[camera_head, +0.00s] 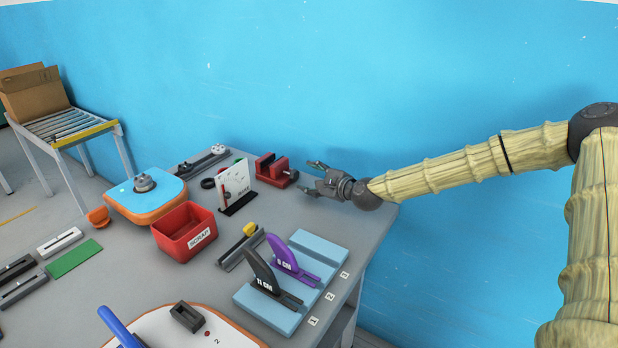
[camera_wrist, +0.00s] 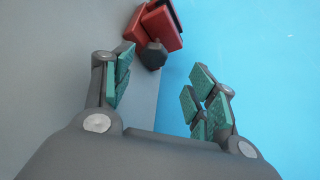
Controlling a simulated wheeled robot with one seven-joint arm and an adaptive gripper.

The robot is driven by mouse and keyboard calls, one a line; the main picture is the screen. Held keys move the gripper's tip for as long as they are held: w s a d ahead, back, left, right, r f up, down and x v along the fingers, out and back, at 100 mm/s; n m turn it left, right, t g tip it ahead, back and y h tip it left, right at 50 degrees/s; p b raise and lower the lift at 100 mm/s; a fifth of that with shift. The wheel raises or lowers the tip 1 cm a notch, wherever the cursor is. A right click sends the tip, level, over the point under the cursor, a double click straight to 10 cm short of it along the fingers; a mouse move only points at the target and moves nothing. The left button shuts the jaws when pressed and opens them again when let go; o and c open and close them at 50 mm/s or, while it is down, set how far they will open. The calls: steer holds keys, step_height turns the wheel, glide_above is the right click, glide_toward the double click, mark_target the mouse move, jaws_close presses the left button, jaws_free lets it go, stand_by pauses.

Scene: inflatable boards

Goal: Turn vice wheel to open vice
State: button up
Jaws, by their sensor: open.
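A red vice (camera_head: 272,169) stands at the back of the grey table, close to the blue wall. Its dark wheel (camera_head: 293,174) is on its right end, facing my gripper. In the wrist view the red vice (camera_wrist: 154,27) is at the top, and the dark wheel (camera_wrist: 154,55) points toward me, ahead of the gap between the fingers. My gripper (camera_head: 314,178) is open and empty, just right of the vice and apart from the wheel. In the wrist view my gripper (camera_wrist: 160,82) shows its green-padded fingers spread wide.
The blue wall (camera_head: 380,80) runs close behind the vice. A white panel on a black base (camera_head: 238,203) stands left of the vice. A red bin (camera_head: 184,236) and blue boards with upright pieces (camera_head: 320,247) are nearer. Bare tabletop (camera_head: 345,220) lies in front of my gripper.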

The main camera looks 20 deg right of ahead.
steer(key=shift+p+v, duration=0.7)
steer(key=shift+v, duration=1.8)
steer(key=shift+d+r, duration=0.1)
steer(key=shift+d, duration=0.05)
steer(key=shift+b, duration=0.4)
steer(key=shift+s, duration=0.1)
steer(key=v, duration=1.1)
steer(key=shift+s+d, duration=0.2)
steer(key=shift+s, duration=0.1)
steer(key=shift+r, duration=0.15)
steer(key=shift+w, duration=0.1)
